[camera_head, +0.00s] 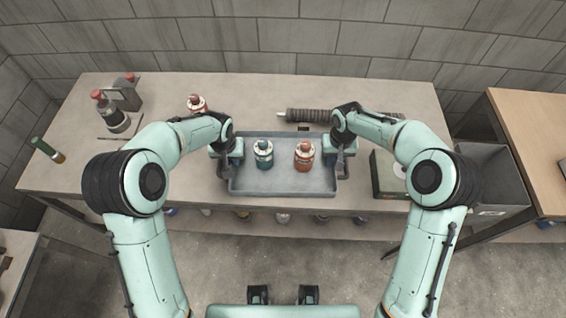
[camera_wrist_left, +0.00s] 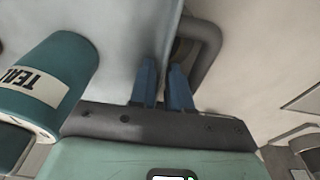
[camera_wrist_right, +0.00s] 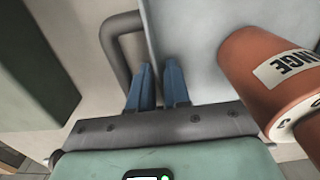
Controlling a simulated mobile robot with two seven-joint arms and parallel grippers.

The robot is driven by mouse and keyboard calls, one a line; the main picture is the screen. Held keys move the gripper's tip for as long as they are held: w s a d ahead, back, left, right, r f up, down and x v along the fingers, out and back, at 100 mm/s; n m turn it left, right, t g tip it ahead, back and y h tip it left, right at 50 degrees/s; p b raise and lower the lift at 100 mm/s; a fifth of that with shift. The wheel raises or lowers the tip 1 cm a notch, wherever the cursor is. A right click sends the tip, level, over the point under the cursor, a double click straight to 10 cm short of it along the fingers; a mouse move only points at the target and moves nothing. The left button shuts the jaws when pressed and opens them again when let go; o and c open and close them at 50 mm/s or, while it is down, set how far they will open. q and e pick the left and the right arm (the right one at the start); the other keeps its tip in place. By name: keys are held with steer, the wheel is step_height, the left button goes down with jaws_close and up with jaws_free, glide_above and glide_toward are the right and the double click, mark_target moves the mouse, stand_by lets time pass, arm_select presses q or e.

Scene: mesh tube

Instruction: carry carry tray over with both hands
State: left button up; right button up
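The grey carry tray (camera_head: 283,184) lies on the workbench. It holds a teal bottle (camera_head: 263,154), labelled TEAL in the left wrist view (camera_wrist_left: 50,80), and an orange bottle (camera_head: 304,156), which also shows in the right wrist view (camera_wrist_right: 275,75). My left gripper (camera_head: 226,165) is down at the tray's left end, with its fingers beside the wall and the loop handle (camera_wrist_left: 208,45). My right gripper (camera_head: 342,165) is likewise at the right end by its handle (camera_wrist_right: 115,45). Each finger pair shows a narrow gap; whether they clamp a handle is hidden.
A dark mesh tube (camera_head: 310,115) lies behind the tray. A red-and-white bottle (camera_head: 197,104) stands behind my left arm. A dark green box (camera_head: 386,176) sits right of the tray. A grey bin (camera_head: 490,170) is beyond the bench's right end. Bench surface left of the tray is partly clear.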

arm_select(q)
steer(key=shift+f, duration=0.1)
arm_select(e)
steer(key=shift+f, duration=0.1)
arm_select(q)
jaws_close()
arm_select(e)
jaws_close()
arm_select(q)
steer(key=shift+w, duration=0.1)
